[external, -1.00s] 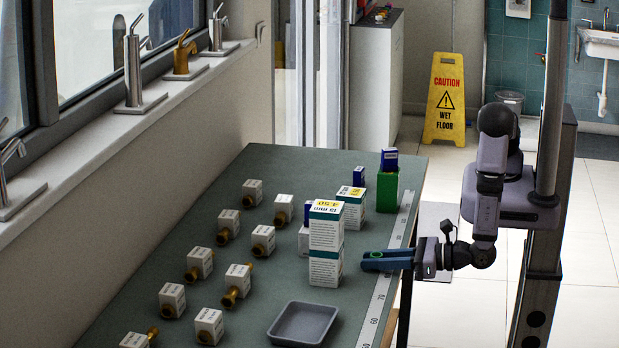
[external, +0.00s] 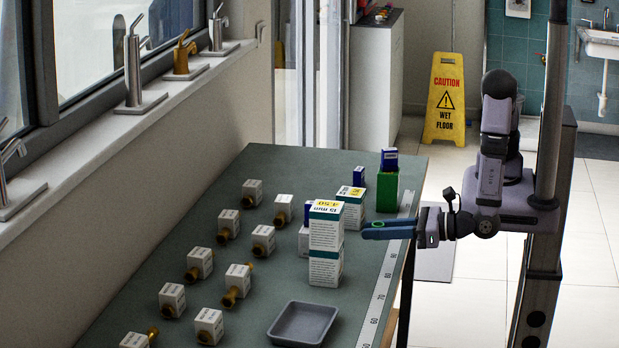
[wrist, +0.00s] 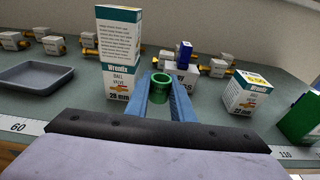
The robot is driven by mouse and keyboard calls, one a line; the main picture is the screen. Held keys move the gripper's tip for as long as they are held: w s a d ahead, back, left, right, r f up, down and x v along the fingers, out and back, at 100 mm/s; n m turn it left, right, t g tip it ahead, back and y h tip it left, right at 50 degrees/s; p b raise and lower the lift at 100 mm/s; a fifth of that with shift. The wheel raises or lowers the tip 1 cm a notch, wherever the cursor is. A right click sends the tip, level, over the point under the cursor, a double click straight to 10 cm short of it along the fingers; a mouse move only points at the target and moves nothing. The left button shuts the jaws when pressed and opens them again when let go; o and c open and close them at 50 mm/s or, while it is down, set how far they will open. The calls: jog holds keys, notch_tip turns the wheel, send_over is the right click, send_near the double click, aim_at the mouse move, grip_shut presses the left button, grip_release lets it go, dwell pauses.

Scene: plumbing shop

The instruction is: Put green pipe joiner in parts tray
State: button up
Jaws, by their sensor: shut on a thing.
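The green pipe joiner (wrist: 160,82) is a short hollow ring held between the blue fingers of my gripper (wrist: 161,92) in the wrist view. In the external view my gripper (external: 370,229) is shut on it above the right edge of the bench, and only a little green (external: 376,224) shows. The parts tray (external: 302,323) is a shallow grey tray on the bench, nearer the camera than my gripper. In the wrist view the tray (wrist: 33,84) is at the left and looks empty.
A tall stack of white boxes (external: 325,244) stands between my gripper and the bench's middle, close to the fingers. Another white box (external: 351,207) and a green box (external: 387,190) stand farther back. Several small boxes with brass fittings (external: 200,262) cover the left side.

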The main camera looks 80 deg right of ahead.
jog(key=shift+r, duration=1.15)
jog(key=shift+r, duration=0.1)
